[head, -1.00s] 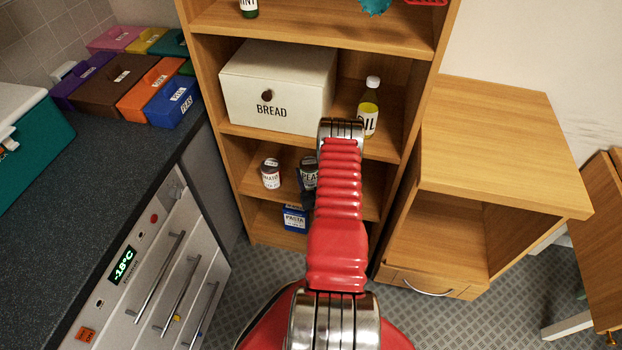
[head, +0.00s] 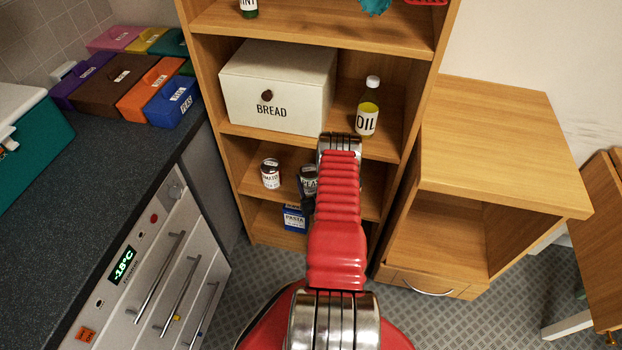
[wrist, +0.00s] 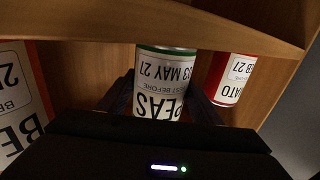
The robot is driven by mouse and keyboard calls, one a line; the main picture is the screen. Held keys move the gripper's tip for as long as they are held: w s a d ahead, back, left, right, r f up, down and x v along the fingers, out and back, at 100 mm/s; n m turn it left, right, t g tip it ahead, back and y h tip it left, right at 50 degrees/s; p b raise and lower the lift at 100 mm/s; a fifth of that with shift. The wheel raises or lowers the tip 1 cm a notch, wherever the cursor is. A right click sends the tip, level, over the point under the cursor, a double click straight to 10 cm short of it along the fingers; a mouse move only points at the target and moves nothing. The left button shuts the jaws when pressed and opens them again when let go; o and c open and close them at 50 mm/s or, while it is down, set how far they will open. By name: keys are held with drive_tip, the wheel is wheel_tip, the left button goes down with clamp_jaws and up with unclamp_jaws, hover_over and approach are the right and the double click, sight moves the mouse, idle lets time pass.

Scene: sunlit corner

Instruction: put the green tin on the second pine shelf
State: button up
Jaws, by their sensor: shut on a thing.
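The green tin, labelled PEAS, is between the fingers of my gripper (wrist: 160,103). In the wrist view the tin (wrist: 160,85) appears upside down, with a green rim. In the head view the tin (head: 309,178) is partly hidden behind my arm. It is at the pine shelf (head: 232,155) below the bread box, right of a tomato tin (head: 270,174). The tomato tin also shows in the wrist view (wrist: 232,80). My gripper is shut on the green tin. I cannot tell whether the tin touches the board.
A white bread box (head: 280,85) and an oil bottle (head: 368,108) stand one shelf higher. A blue pasta box (head: 294,218) is below. A red-edged box (wrist: 20,100) shows at left in the wrist view. A wooden cabinet (head: 500,140) stands right, a dark counter (head: 90,170) left.

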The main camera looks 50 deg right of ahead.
drive_tip(key=shift+f, duration=0.25)
drive_tip(key=o, duration=1.4)
drive_tip(key=shift+o, duration=0.2)
drive_tip(key=shift+r, duration=0.2)
drive_tip(key=shift+s+a, duration=0.15)
drive_tip(key=shift+s, duration=0.1)
drive_tip(key=v, duration=1.1)
drive_tip(key=shift+s+a, duration=0.15)
drive_tip(key=shift+s, duration=0.05)
